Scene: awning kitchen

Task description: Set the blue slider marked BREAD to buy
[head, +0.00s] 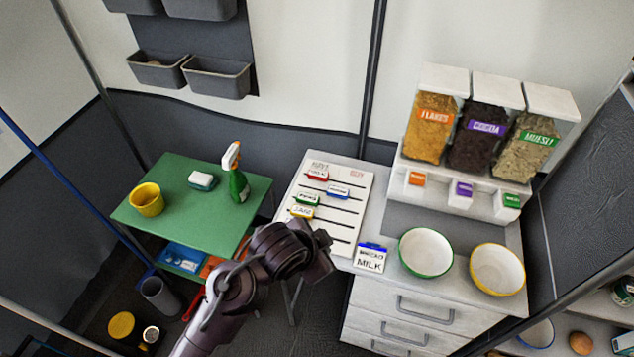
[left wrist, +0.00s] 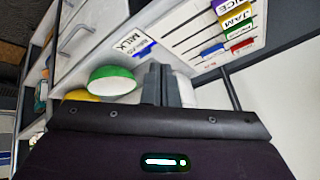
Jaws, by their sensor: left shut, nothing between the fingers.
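The white slider board (head: 356,216) lies on the white counter, with faint heading words at its top left and top right. The blue slider (head: 338,191) sits about midway along its slot, farther right than the red slider (head: 317,175), green slider (head: 307,199) and yellow slider (head: 302,211). Its lettering is too small to read. The left wrist view also shows the blue slider (left wrist: 212,50) beyond the fingers. My left gripper (left wrist: 161,84) is shut and empty, apart from the sliders. In the head view my left arm covers the board's lower left corner.
A card reading MILK (head: 370,258) lies right of the board's near end. A green-rimmed bowl (head: 426,252) and yellow-rimmed bowl (head: 497,269) stand farther right. Cereal dispensers (head: 477,128) stand behind. A spray bottle (head: 238,180) stands on the green table (head: 180,215).

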